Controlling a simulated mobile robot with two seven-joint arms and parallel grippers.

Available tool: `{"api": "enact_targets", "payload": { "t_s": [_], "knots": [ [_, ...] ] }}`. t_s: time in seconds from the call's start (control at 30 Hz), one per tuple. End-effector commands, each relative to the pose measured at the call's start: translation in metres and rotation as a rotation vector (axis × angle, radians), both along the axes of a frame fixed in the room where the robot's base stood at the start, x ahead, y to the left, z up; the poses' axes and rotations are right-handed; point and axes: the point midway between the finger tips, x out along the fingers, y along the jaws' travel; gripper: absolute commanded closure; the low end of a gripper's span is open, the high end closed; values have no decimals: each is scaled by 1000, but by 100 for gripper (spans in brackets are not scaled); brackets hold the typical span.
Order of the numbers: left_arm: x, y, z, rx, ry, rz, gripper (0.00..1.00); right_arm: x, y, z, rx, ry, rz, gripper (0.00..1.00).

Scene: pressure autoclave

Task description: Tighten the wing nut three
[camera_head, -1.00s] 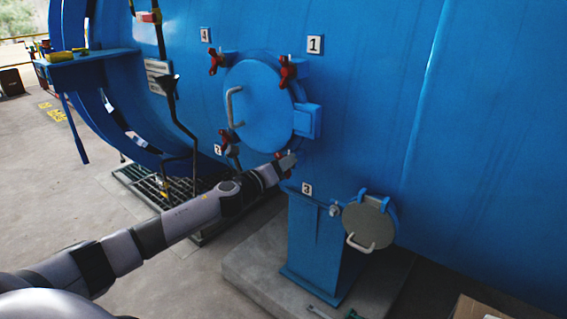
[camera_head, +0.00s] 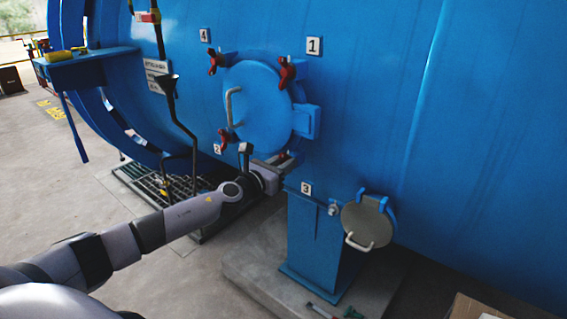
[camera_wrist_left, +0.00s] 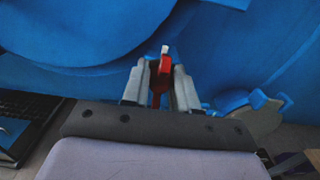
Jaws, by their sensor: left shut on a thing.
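The blue autoclave (camera_head: 380,120) carries a round blue hatch (camera_head: 262,105) with a white handle. Red wing nuts sit around the hatch, near labels 1, 2 and 4. Wing nut three (camera_head: 284,155), red, is at the lower right of the hatch above label 3 (camera_head: 307,188), mostly hidden by my gripper. My left gripper (camera_head: 285,162) reaches it from the lower left. In the left wrist view, the fingers (camera_wrist_left: 160,88) are shut on the red wing nut (camera_wrist_left: 165,65), whose pale tip sticks out between them. My right gripper is not in view.
A blue pedestal (camera_head: 312,240) stands below the hatch on a concrete plinth. A small grey round cover (camera_head: 366,222) with a handle is to its right.

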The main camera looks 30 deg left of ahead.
Motion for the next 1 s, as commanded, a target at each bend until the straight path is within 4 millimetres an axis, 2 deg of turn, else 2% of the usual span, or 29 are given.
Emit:
{"api": "enact_targets", "payload": {
  "t_s": [0.43,0.47,0.5,0.83,1.0],
  "knots": [
    [0,0,0,10,0,0,100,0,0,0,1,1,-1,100],
    [0,0,0,10,0,0,62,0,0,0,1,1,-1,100],
    [0,0,0,10,0,0,51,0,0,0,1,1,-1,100],
    [-2,0,0,8,0,0,51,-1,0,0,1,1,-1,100],
    [-15,2,0,10,1,0,51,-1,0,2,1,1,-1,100]
  ]
}}
